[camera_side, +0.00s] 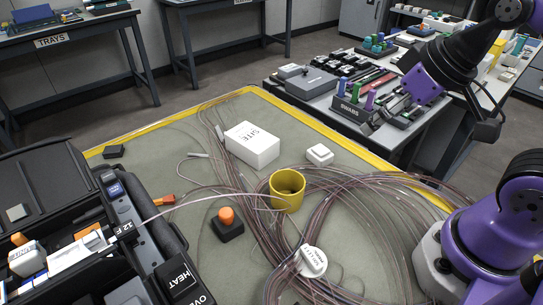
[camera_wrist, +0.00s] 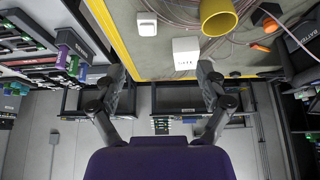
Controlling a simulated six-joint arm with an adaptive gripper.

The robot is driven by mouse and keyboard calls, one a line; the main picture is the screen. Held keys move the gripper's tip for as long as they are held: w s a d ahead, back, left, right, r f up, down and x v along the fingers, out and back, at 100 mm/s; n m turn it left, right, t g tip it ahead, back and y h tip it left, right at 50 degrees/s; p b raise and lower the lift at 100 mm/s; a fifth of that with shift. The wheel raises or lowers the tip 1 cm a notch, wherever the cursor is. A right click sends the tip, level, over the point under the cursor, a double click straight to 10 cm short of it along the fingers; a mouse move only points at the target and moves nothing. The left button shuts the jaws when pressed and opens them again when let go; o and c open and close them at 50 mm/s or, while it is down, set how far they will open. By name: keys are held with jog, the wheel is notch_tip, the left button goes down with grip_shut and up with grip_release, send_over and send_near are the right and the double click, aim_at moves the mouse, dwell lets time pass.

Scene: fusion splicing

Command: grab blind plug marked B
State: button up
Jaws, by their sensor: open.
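I cannot make out a letter B on any part, so I cannot tell which one is the blind plug. Small pieces with blue, green and purple tops stand in a dark rack marked SWABS (camera_side: 354,112) on the right bench. My gripper (camera_side: 376,124) hangs above or beside this rack in the side view; the exact gap is unclear. In the wrist view my gripper (camera_wrist: 158,72) has its two fingers wide apart with nothing between them. An orange-topped piece (camera_side: 227,216) sits on a black block on the mat, away from my gripper.
The mat (camera_side: 205,150) carries a white box (camera_side: 252,145), a small white block (camera_side: 320,154), a yellow cup (camera_side: 287,188) and loose coiled cables (camera_side: 350,200). An open black case (camera_side: 70,180) stands at left. Grey boxes (camera_side: 311,83) and other racks crowd the right bench.

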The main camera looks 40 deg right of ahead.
jog(key=g, duration=0.5)
send_over(226, 212)
jog(key=shift+m, duration=0.4)
jog(key=f, duration=0.5)
jog(key=shift+w+d+f, duration=0.1)
jog(key=shift+d+f, duration=0.05)
jog(key=shift+d, duration=0.15)
jog(key=shift+g, duration=0.3)
jog(key=f, duration=0.5)
jog(key=shift+a+f, duration=0.2)
jog(key=shift+a, duration=0.2)
notch_tip(226, 212, down, 6)
jog(key=shift+r, duration=0.15)
jog(key=c, duration=1.3)
